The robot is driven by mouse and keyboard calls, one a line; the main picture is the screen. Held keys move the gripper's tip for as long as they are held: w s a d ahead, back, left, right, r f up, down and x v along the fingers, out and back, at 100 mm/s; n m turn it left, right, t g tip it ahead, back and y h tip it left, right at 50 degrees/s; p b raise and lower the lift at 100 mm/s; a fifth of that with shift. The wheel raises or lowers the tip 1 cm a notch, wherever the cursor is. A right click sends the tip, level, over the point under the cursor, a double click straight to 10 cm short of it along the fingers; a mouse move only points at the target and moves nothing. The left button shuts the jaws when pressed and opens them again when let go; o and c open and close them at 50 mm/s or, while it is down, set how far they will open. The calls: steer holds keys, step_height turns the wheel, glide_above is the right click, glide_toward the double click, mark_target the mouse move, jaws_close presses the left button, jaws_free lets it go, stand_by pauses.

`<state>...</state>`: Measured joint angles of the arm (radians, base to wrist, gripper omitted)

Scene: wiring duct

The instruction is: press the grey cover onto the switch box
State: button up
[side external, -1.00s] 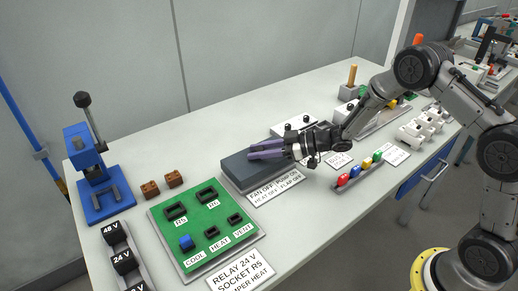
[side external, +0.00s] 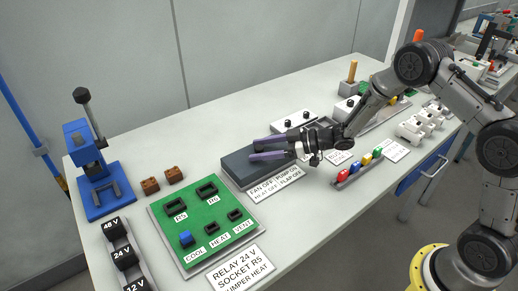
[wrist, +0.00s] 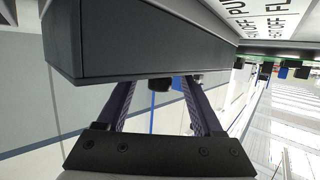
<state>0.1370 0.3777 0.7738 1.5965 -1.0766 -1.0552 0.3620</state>
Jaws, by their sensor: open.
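A dark grey slab-like box (side external: 240,171), which looks like the grey cover, lies flat on a thin light base at the middle of the bench. In the wrist view its dark side (wrist: 150,50) fills the upper left. My gripper (side external: 252,150) is level, its two purple fingers spread apart with nothing visible between them, over the right part of the grey box. In the wrist view the fingertips (wrist: 157,86) meet the box's edge in the picture; I cannot tell whether they touch it. Whether a separate switch box sits under the grey piece is hidden.
A label card (side external: 275,186) lies before the grey box. A green socket board (side external: 180,236) is at left, with brown blocks (side external: 161,181) and a blue press (side external: 98,190) beyond. White knobbed boxes (side external: 283,126) stand behind my gripper. Coloured parts (side external: 360,167) lie at right.

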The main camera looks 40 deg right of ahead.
steer(key=v, duration=1.3)
steer(key=shift+r, duration=0.15)
steer(key=w+a+r+n+t+h, duration=0.1)
steer(key=a+r, duration=0.1)
steer(key=r, duration=0.7)
steer(key=a+r+n+t, duration=0.1)
steer(key=a+r+t, duration=0.15)
steer(key=r, duration=0.65)
steer(key=s+d+r+m+t+h, duration=0.2)
steer(key=s+d+r+m+h, duration=0.15)
steer(key=r+h, duration=0.4)
steer(key=s+d+m+g+h, duration=0.35)
steer(key=s+m, duration=0.25)
steer(key=s, duration=0.6)
steer(key=s+a+f+m+g+y, duration=0.1)
steer(key=s+f+g, duration=0.5)
steer(key=s+f, duration=0.6)
steer(key=shift+s+a+g+y, duration=0.3)
steer(key=shift+s+g, duration=0.1)
steer(key=shift+s, duration=0.3)
